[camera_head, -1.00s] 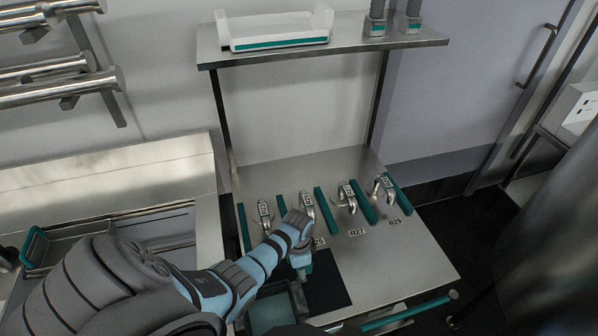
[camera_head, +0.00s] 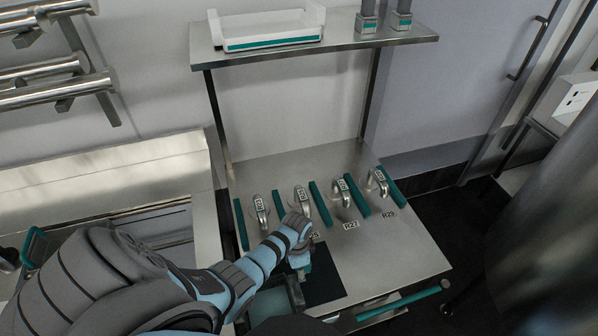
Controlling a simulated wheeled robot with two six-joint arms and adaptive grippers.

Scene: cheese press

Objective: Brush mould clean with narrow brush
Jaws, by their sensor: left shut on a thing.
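My left arm comes in from the lower left, and its gripper (camera_head: 299,262) is over the near part of the steel table, by the dark mat (camera_head: 325,283). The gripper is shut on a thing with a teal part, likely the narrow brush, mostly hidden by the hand. Just below it is a teal-grey open box-like thing (camera_head: 277,303), perhaps the mould, partly cut off by my dark body parts at the bottom edge. I cannot tell whether the held thing touches it. My right gripper is not in view.
Several metal handles with labels stand between teal bars (camera_head: 320,203) on the steel table (camera_head: 405,254). A shelf (camera_head: 400,42) above holds a white tray (camera_head: 268,40) and two grey-teal items. A sink counter (camera_head: 150,190) is at left. A teal rail (camera_head: 398,300) runs along the table's front.

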